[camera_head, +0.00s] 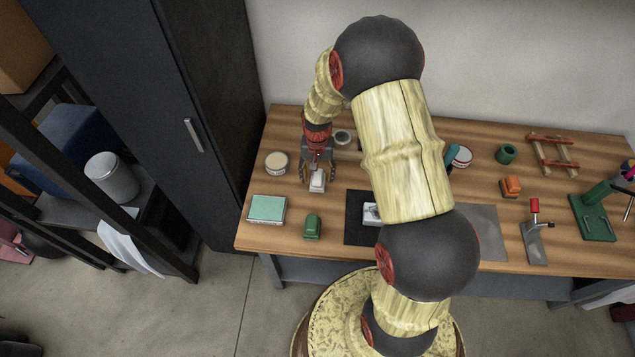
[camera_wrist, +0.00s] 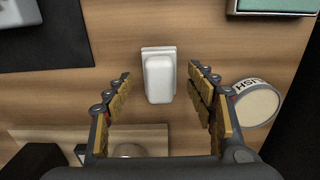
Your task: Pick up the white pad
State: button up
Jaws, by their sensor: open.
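The white pad (camera_head: 317,180) lies on the wooden table, toward its left side. In the wrist view the white pad (camera_wrist: 159,76) is a pale rounded block on a slightly wider base, lying on the wood. My gripper (camera_head: 316,176) is over it in the head view. In the wrist view my gripper (camera_wrist: 160,80) is open, with one finger on each side of the pad's near end and visible gaps to both. The fingers do not touch the pad. Nothing is held.
A round lidded tin (camera_head: 277,163) stands left of my gripper. A green box (camera_head: 267,208) and a small green object (camera_head: 312,226) lie nearer the front edge. A dark mat (camera_head: 357,225) is to the right. A dark cabinet (camera_head: 205,110) stands beyond the table's left edge.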

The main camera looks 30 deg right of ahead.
jog(key=shift+f, duration=0.85)
jog(key=shift+r, duration=0.1)
jog(key=shift+c, duration=0.5)
jog(key=c, duration=1.1)
jog(key=shift+c, duration=0.5)
jog(key=shift+r, duration=0.1)
